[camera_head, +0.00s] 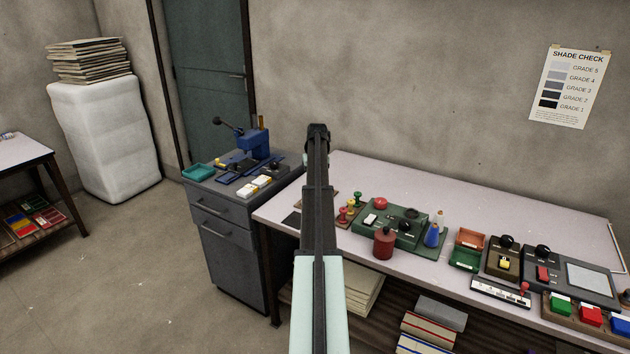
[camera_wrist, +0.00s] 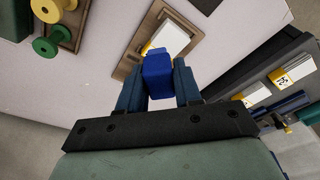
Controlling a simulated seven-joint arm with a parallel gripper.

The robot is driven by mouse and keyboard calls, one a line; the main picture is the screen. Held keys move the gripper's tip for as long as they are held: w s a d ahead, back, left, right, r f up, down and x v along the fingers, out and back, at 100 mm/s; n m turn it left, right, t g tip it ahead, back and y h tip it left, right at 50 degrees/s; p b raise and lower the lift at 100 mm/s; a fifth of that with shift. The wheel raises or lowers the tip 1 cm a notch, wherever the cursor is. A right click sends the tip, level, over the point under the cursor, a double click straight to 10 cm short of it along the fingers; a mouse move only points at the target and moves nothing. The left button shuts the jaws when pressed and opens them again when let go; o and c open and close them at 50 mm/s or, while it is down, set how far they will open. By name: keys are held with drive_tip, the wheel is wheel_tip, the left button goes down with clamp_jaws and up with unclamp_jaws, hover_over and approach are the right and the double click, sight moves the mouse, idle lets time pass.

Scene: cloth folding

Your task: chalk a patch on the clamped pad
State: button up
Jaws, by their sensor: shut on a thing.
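My gripper (camera_wrist: 158,88) is shut on a blue block (camera_wrist: 158,66), seen in the wrist view. The block's far end overlaps a white pad (camera_wrist: 170,37) in the picture; I cannot tell whether they touch. The pad lies in a brown wooden frame (camera_wrist: 127,65) on the pale table, and is partly hidden by the block and a finger. In the head view my own arm covers the gripper, block and pad. A blue press (camera_head: 257,142) with a lever stands on the grey cabinet. Whether the pad in the frame is the clamped one is unclear.
A spool board (camera_wrist: 66,38) lies beside the frame. The grey cabinet (camera_head: 236,205) with white labelled blocks (camera_head: 260,182) adjoins the table (camera_head: 475,190).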

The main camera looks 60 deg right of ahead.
drive_tip(key=shift+f, duration=3.75)
drive_tip(key=shift+w+d, duration=0.1)
drive_tip(key=shift+w, duration=0.75)
drive_tip(key=shift+w+d+f, duration=0.1)
drive_tip(key=shift+w, duration=1.9)
drive_tip(key=shift+s+a, duration=0.15)
drive_tip(key=shift+s, duration=1.25)
drive_tip(key=shift+s+a, duration=0.1)
drive_tip(key=shift+s, duration=1.25)
drive_tip(key=shift+s+r, duration=0.15)
drive_tip(key=shift+r, duration=3.9)
